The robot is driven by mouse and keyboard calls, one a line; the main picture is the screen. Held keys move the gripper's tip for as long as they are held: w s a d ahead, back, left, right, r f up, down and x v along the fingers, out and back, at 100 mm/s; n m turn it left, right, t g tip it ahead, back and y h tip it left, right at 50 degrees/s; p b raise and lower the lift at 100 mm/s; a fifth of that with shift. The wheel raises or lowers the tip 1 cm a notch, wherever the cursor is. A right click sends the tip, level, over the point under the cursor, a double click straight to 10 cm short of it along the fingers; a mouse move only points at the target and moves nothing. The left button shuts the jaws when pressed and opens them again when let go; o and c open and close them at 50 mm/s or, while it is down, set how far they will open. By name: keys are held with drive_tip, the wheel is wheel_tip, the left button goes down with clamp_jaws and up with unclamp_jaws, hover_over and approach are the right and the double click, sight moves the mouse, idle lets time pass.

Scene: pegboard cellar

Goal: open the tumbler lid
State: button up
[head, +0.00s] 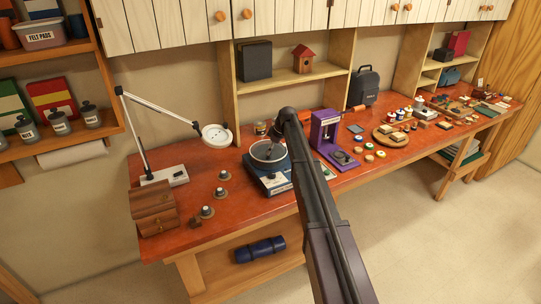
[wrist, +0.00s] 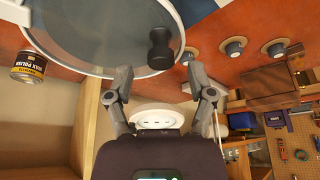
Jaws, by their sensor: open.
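The tumbler (head: 270,168) stands on the workbench left of my arm, a round drum on a blue-and-white base. Its round clear lid (head: 264,148) lies on top and looks closed. In the wrist view the lid (wrist: 92,40) fills the upper left, with a grey rim and a black knob (wrist: 160,36) standing up from it. My gripper (wrist: 158,80) is open and empty. Its two fingertips are spread to either side of the knob in the picture, a little short of it; I cannot tell the depth gap. In the head view my arm hides the gripper.
A desk lamp (head: 214,135) stands to the left, near a wooden drawer box (head: 154,210) and several small knobbed pieces (head: 207,211). A purple press (head: 326,132) stands right of my arm. A wax polish tin (wrist: 28,66) is beside the tumbler.

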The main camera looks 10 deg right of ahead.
drive_tip(key=shift+w+a+f+b, duration=0.1)
drive_tip(key=shift+a+f+b, duration=0.1)
drive_tip(key=shift+f, duration=0.15)
drive_tip(key=shift+w+a+f+b, duration=0.1)
drive_tip(key=shift+f+b, duration=0.1)
drive_tip(key=shift+f, duration=0.1)
drive_tip(key=shift+s, duration=0.1)
clamp_jaws()
drive_tip(key=shift+d, duration=0.15)
